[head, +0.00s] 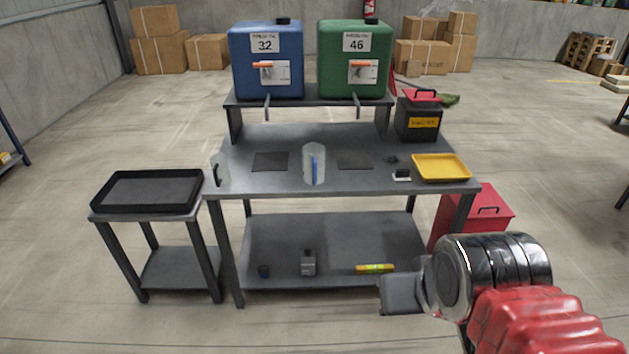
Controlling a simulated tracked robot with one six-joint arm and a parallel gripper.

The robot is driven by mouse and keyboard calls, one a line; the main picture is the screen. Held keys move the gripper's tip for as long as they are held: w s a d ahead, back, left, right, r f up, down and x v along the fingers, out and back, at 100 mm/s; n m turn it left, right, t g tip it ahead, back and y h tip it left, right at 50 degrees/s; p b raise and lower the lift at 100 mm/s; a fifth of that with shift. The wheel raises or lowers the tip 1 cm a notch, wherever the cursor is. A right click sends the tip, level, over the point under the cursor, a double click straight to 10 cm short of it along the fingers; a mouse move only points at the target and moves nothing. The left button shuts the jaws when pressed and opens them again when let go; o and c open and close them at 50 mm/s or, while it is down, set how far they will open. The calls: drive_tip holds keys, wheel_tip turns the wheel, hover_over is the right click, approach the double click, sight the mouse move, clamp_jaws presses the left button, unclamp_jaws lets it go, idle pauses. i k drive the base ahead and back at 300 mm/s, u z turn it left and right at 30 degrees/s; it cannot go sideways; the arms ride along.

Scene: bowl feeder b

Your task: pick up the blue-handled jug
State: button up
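The blue-handled jug (313,164) is a clear, upright container in the middle of the grey workbench. Its blue handle faces me. A second clear jug (220,171) with a dark handle stands at the bench's left edge. My gripper (397,294) is at the lower right, well in front of the bench and apart from the jug. It points left and is seen from the side, so its finger opening is hidden.
Blue (253,82) and green (342,82) tanks stand on a raised shelf behind the jug. A yellow tray (442,168) and a black box (418,124) are at the right. A black tray (150,191) sits on the left side table. Bench space around the jug is mostly clear.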

sight(313, 153)
drive_tip(key=k, duration=0.65)
drive_tip(key=u, duration=0.4)
drive_tip(key=i, duration=0.8)
drive_tip(key=u, duration=0.55)
drive_tip(key=i, duration=1.7)
drive_tip(key=z, duration=0.4)
